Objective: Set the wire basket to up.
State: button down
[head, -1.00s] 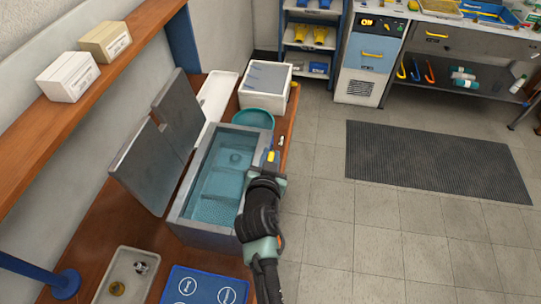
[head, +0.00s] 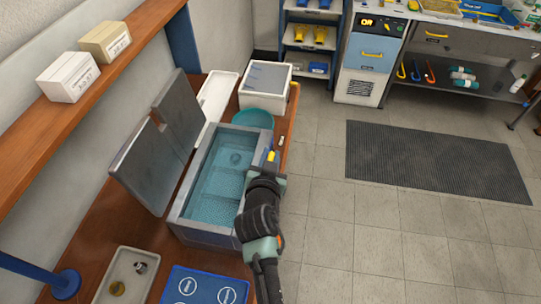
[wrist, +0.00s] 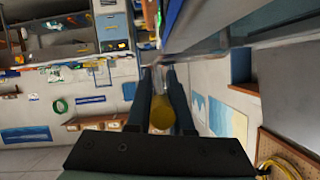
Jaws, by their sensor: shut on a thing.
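The open grey tank (head: 183,205) stands on the wooden bench. Its inside is teal, and a speckled mesh surface, which looks like the wire basket (head: 215,195), lies within the walls. I cannot tell its exact height. My gripper (head: 267,170) is at the tank's right outer side. In the wrist view my gripper (wrist: 161,90) is shut on a yellow handle (wrist: 160,116), which lies between the two dark fingers. A small yellow part (head: 271,156) also shows just beyond the gripper in the head view. The handle's link to the basket is hidden.
The tank's grey lid (head: 150,160) stands open on the left. A teal bowl (head: 253,118) and a white box (head: 266,85) are beyond the tank. A tray (head: 107,285) and a blue case (head: 205,287) are nearer. The floor at right is clear around a dark mat.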

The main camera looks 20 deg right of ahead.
notch_tip(320, 180, up, 7)
jog(key=p, duration=0.3)
jog(key=shift+w, duration=0.1)
jog(key=c, duration=0.8)
grip_release()
jog(key=shift+f, duration=0.1)
jog(key=shift+s+a, duration=0.2)
jog(key=shift+s, duration=0.25)
jog(key=b+v, duration=0.3)
jog(key=v, duration=0.9)
jog(key=shift+r, duration=0.2)
